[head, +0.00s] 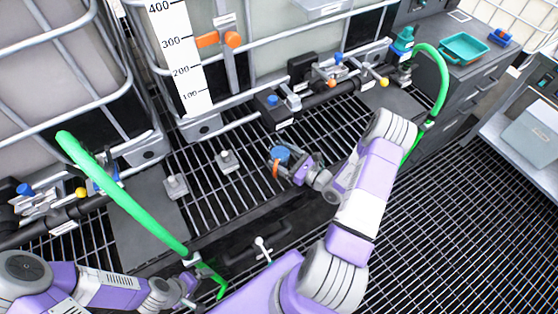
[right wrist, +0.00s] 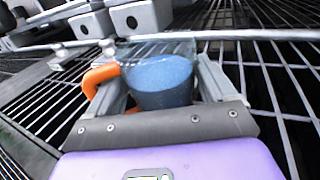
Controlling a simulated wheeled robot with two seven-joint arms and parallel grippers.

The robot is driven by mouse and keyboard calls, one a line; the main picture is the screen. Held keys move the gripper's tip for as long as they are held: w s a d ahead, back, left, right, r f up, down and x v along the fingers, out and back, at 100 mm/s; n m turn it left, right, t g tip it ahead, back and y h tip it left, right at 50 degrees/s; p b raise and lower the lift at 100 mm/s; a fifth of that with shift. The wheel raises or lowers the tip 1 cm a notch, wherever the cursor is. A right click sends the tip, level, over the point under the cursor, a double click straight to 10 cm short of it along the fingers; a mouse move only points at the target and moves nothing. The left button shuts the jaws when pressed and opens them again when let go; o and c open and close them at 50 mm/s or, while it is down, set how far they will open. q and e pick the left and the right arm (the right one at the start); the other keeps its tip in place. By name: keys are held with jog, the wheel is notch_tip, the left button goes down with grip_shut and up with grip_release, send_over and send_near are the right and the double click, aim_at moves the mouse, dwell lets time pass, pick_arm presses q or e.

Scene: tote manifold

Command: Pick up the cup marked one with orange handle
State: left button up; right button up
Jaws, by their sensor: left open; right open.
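The cup (head: 281,154) has clear walls, blue contents and an orange handle; it is on the grating in front of the tanks. No number can be read on it. My right gripper (head: 288,163) is at the cup. In the right wrist view the cup (right wrist: 162,82) is between the two open fingers of my right gripper (right wrist: 165,72), with the orange handle (right wrist: 97,77) sticking out to the left, outside the left finger. I cannot tell whether the fingers touch the cup. My left gripper (head: 188,287) is at the lower left, near a green hose's lower end, away from the cup.
Green hoses (head: 130,200) (head: 442,80) stand at left and right. Grey blocks (head: 227,161) (head: 176,187) sit on the grating left of the cup. Valves with a black pipe (head: 320,95) run behind it. A teal tray (head: 464,47) lies on the cabinet at the upper right.

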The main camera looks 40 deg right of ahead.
jog(key=shift+w+a, duration=0.15)
jog(key=shift+w, duration=0.3)
jog(key=c, duration=1)
